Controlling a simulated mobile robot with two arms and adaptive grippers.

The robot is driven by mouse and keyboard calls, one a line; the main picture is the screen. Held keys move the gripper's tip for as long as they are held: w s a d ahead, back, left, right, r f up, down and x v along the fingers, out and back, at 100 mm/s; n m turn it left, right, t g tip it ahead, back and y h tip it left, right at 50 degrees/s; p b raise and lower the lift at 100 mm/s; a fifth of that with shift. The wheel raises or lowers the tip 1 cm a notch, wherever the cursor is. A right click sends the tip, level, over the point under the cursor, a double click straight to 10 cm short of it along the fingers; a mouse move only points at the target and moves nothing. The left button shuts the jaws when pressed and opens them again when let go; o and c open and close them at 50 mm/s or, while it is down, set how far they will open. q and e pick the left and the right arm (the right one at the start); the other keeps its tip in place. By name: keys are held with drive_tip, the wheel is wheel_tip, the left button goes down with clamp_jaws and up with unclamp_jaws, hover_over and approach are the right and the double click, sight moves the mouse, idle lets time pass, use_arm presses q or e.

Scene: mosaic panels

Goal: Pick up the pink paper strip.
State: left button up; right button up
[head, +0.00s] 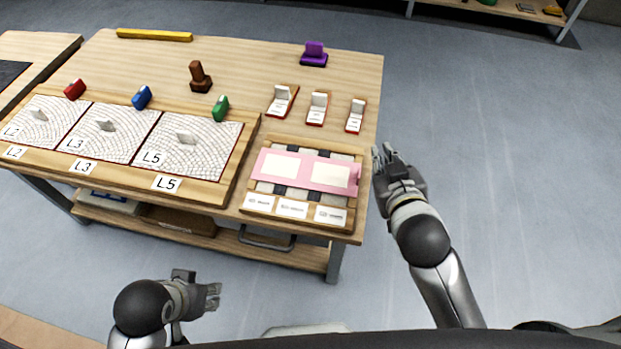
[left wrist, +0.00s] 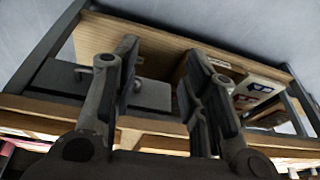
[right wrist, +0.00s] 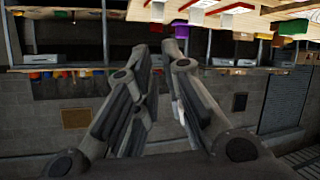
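The pink paper strip (head: 308,170) lies across a wooden tray (head: 257,203) near the table's right front corner. My left gripper (head: 214,296) is low in front of the table. In the left wrist view it (left wrist: 160,60) is open and empty, facing the lower shelf.
The wooden table (head: 240,65) also holds a long board (head: 222,192) with textured panels, labelled L2, L3 and L5. Red, blue and green pieces, a brown stamp (head: 200,77), a purple stamp (head: 314,54) and small cards stand behind. The floor right of the table is clear.

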drive_tip(key=w+a+r+n+t+y, duration=0.3)
drive_tip(key=a+r+n+y, duration=0.3)
drive_tip(key=r, duration=0.4)
drive_tip(key=w+a+r+n+t+y, duration=0.2)
drive_tip(key=a+r+n+t+y, duration=0.15)
drive_tip(key=a+r, duration=0.45)
drive_tip(key=s+a+r+n+g+y, duration=0.3)
drive_tip(key=s+a+n+g+y, duration=0.4)
drive_tip(key=a+n+g+y, duration=0.65)
drive_tip(key=n+g+h, duration=0.6)
drive_tip(key=n+h, duration=0.1)
drive_tip(key=h, duration=1.6)
hover_over(359, 173)
wheel_tip(359, 173, down, 26)
drive_tip(key=shift+r+b, duration=0.15)
drive_tip(key=shift+b, duration=0.25)
drive_tip(key=shift+f, duration=0.8)
wheel_tip(359, 173, down, 4)
drive_tip(key=shift+d+f+b, duration=0.1)
drive_tip(key=shift+b, duration=0.55)
clamp_jaws()
use_arm(q)
drive_tip(key=shift+f, duration=0.55)
